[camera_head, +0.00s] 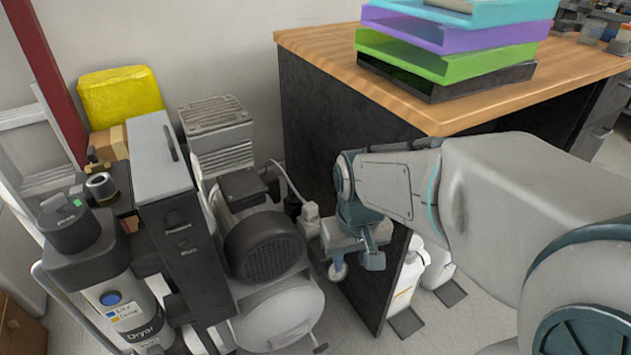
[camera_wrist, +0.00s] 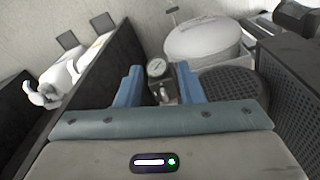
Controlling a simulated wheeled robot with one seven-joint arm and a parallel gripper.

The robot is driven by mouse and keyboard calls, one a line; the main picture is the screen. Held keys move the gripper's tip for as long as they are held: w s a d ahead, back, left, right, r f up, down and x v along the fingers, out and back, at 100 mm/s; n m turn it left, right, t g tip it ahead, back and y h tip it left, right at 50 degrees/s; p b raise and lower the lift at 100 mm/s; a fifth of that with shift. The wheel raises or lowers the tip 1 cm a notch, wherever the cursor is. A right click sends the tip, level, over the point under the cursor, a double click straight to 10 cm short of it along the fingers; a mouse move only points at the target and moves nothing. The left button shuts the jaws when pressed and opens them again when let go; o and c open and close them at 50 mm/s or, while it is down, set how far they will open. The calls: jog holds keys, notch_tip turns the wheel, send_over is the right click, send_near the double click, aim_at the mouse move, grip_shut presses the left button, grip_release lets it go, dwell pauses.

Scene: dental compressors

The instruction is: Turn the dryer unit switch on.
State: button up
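The dryer unit (camera_head: 128,308) stands at the left in the head view, a pale cylinder labelled "Dryer" with a dark cap. Beside it is a tall grey housing (camera_head: 160,165) with a dark front panel (camera_head: 183,250) bearing small markings. I cannot tell for certain which small part is the dryer switch. My gripper (camera_head: 356,262) is to the right of the compressor, beside the desk's side panel, well apart from the dryer. In the wrist view, my gripper (camera_wrist: 158,84) has its two blue fingers spread. A round gauge (camera_wrist: 157,68) shows between them, apparently not gripped.
The compressor's motor (camera_head: 265,245) and white tank (camera_head: 280,315) lie between my gripper and the dryer. A desk (camera_head: 335,110) with stacked trays (camera_head: 440,60) stands behind my arm. White bottles (camera_head: 408,275) stand on the floor by the desk panel.

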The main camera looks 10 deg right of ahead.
jog(key=w+f+n+g+p, duration=0.1)
jog(key=w+n+p, duration=0.4)
jog(key=w, duration=1.3)
jog(key=f+b, duration=0.1)
jog(key=f, duration=0.3)
jog(key=f+m+b, duration=0.1)
jog(key=f, duration=0.4)
jog(key=f+m, duration=0.1)
jog(key=f, duration=0.3)
jog(key=shift+s+a+f+b, duration=0.15)
jog(key=shift+a+f+b, duration=0.15)
jog(key=shift+f+b, duration=0.1)
jog(key=shift+r, duration=0.1)
grip_shut()
